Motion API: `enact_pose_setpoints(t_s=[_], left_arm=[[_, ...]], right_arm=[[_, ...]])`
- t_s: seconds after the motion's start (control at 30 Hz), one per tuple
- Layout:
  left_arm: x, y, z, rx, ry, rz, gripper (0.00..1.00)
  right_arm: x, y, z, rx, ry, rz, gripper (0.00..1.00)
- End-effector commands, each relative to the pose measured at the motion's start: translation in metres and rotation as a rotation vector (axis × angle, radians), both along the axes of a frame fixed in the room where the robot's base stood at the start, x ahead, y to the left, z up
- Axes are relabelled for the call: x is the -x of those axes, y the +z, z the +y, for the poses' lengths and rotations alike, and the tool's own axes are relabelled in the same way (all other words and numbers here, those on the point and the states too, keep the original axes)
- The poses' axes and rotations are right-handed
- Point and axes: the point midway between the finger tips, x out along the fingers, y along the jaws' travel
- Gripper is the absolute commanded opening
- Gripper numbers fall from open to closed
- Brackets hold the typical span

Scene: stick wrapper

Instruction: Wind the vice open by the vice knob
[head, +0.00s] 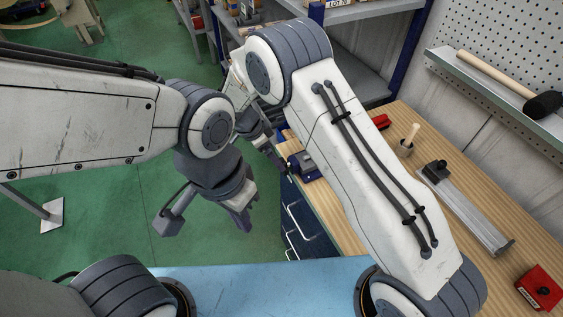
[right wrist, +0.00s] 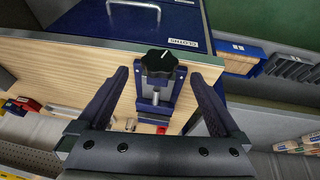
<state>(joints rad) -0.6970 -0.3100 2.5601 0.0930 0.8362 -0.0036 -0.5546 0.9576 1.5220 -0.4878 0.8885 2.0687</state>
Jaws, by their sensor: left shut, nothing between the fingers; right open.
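The vice knob (right wrist: 158,64) is a black star-shaped knob with a white mark, on a metal screw at the front of the blue vice (right wrist: 155,106). In the head view the vice (head: 306,166) sits at the near left edge of the wooden bench. My right gripper (right wrist: 151,72) is open, its fingertips on either side of the knob with gaps showing; contact is not visible. In the head view my right arm partly hides this gripper (head: 270,147). My left gripper (head: 205,222) is shut and empty, hanging over the green floor away from the vice.
On the wooden bench (head: 440,235) are a metal slide with a black block (head: 470,210), a wooden-handled tool in a cup (head: 406,148) and a red box (head: 540,288). Blue drawers with handles (head: 305,225) stand below the vice. A mallet (head: 500,76) lies on the wall shelf.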

Motion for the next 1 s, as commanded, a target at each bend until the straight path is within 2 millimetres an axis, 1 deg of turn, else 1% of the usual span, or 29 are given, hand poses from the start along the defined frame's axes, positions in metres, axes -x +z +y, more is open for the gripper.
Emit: enact_pose_setpoints(t_s=[0.03, 0.1, 0.3, 0.4, 0.53, 0.77, 0.8, 0.87, 0.9, 0.97, 1.0], left_arm=[[0.000, 0.010, 0.000, 0.000, -0.001, 0.000, 0.00], [0.000, 0.016, 0.000, 0.000, -0.002, 0.000, 0.00], [0.000, 0.028, 0.000, 0.000, -0.004, 0.000, 0.00], [0.000, 0.031, 0.000, 0.000, -0.005, 0.000, 0.00], [0.000, 0.032, 0.000, 0.000, -0.005, 0.000, 0.00], [0.000, 0.031, 0.000, 0.000, -0.005, 0.000, 0.00], [0.000, 0.031, 0.000, 0.000, -0.005, 0.000, 0.00], [0.000, 0.031, 0.000, 0.000, -0.005, 0.000, 0.00], [0.000, 0.031, 0.000, 0.000, -0.005, 0.000, 0.00], [0.000, 0.031, 0.000, 0.000, -0.005, 0.000, 0.00], [0.000, 0.031, 0.000, 0.000, -0.005, 0.000, 0.00]], right_arm=[[0.001, -0.006, -0.005, 0.003, -0.001, 0.005, 1.00], [0.000, -0.019, -0.011, 0.002, 0.000, 0.006, 1.00], [-0.002, -0.048, -0.022, 0.001, 0.001, 0.003, 1.00], [-0.003, -0.056, -0.025, 0.000, 0.000, 0.002, 1.00], [-0.004, -0.062, -0.027, -0.001, 0.001, 0.001, 1.00], [-0.004, -0.063, -0.026, -0.001, 0.001, 0.000, 1.00], [-0.004, -0.063, -0.026, -0.001, 0.001, 0.000, 0.85], [-0.004, -0.063, -0.026, -0.001, 0.002, 0.000, 0.62], [-0.004, -0.063, -0.026, -0.001, 0.002, 0.000, 0.46], [-0.004, -0.062, -0.026, -0.001, 0.002, 0.000, 0.23], [-0.004, -0.062, -0.026, -0.001, 0.002, 0.000, 0.15]])
